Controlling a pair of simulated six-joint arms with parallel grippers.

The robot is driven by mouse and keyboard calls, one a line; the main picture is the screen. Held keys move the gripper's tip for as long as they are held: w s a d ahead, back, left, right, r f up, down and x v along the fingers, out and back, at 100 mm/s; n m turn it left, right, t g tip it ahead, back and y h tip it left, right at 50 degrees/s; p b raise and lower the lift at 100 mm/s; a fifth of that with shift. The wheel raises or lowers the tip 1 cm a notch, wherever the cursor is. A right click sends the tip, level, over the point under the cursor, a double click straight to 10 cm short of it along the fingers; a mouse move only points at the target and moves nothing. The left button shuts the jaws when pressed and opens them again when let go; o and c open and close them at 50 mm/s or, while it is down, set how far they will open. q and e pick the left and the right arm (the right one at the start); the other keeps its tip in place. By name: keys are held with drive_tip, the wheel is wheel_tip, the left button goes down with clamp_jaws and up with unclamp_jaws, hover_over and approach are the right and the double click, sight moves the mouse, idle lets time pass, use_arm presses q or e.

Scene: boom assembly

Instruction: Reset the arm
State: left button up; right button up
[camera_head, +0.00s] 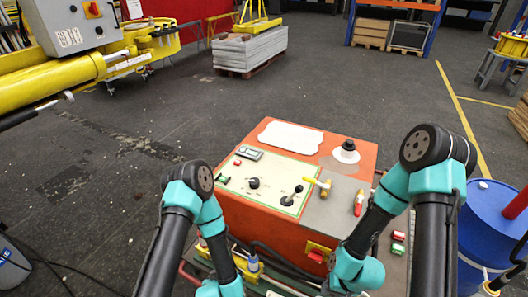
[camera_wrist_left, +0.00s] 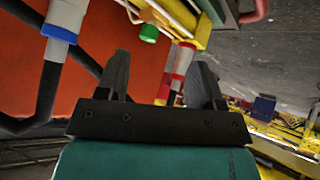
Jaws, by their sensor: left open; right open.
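My left gripper (camera_wrist_left: 160,78) shows in the left wrist view with its two dark fingers spread apart and nothing held between them. Beyond the fingers is a red-and-white post (camera_wrist_left: 180,62) below a yellow bracket. In the head view my left arm (camera_head: 205,215) bends down at the front left of the orange control box (camera_head: 232,212), and its fingers are hidden there. My right arm (camera_head: 435,180) bends down at the box's right side. Its teal wrist (camera_head: 352,272) is low near the bottom edge, and the right fingers cannot be made out there.
The control box's top carries a joystick (camera_head: 291,196), a knob, a yellow-handled valve (camera_head: 323,185) and a red lever. A blue drum (camera_head: 485,235) stands at the right. Yellow boom machinery (camera_head: 55,85) is at the upper left. The floor behind the box is open.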

use_arm(q)
drive_tip(key=s+a+r+m+g+h, duration=0.1)
drive_tip(key=s+a+r+g+h, duration=0.3)
drive_tip(key=s+a+r+g, duration=0.2)
wheel_tip(320, 180, up, 2)
drive_tip(key=shift+s+r+g, duration=0.25)
drive_tip(key=shift+s+g, duration=0.65)
idle(1.8)
